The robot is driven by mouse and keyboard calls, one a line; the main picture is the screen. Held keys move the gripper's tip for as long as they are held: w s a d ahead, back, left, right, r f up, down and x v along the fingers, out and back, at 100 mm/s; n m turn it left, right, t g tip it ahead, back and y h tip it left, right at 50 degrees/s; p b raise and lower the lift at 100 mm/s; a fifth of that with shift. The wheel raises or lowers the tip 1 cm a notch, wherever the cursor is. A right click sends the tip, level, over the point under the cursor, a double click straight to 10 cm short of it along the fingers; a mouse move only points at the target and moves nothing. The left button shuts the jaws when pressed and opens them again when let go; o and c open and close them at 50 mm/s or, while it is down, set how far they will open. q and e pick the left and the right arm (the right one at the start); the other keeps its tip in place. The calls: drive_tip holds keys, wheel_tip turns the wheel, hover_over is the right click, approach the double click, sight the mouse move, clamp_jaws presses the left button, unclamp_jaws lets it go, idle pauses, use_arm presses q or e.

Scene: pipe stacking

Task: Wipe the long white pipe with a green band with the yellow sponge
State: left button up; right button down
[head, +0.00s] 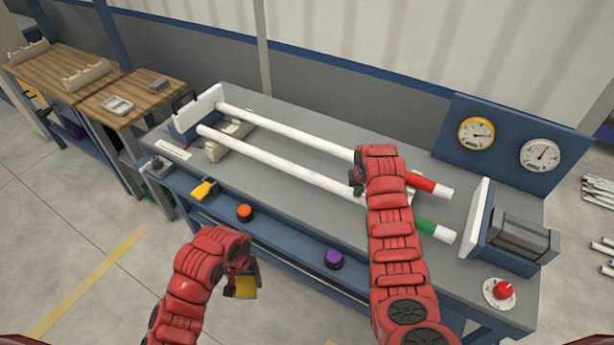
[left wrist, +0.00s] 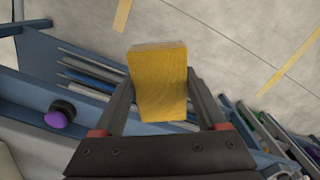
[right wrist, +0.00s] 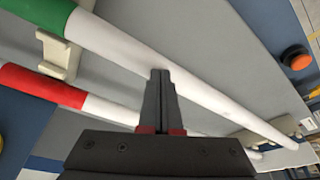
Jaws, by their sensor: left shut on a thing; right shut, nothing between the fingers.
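The long white pipe with a green band (head: 270,160) lies across the bench on low supports, its green band near the right end. In the right wrist view the same pipe (right wrist: 200,90) runs diagonally, with the green band at upper left. The yellow sponge (left wrist: 158,82) is held between the fingers of my left gripper (head: 243,278), in front of the bench and apart from the pipe. My right gripper (right wrist: 160,75) is shut and empty. It appears over or against the white part of the green-banded pipe; I cannot tell whether it touches.
A white pipe with a red band (head: 300,143) lies parallel behind it. An end stop (head: 478,215) stands at the right, another (head: 198,108) at the left. Orange (head: 244,212) and purple (head: 333,259) buttons line the front edge. Gauges (head: 476,133) stand behind.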

drive_tip(key=shift+r, duration=0.1)
use_arm(q)
drive_tip(key=shift+r+p, duration=0.4)
use_arm(e)
drive_tip(key=shift+r, duration=1.25)
use_arm(q)
drive_tip(key=shift+r, duration=0.25)
use_arm(e)
drive_tip(key=shift+r, duration=1.65)
use_arm(q)
drive_tip(key=shift+f, duration=0.1)
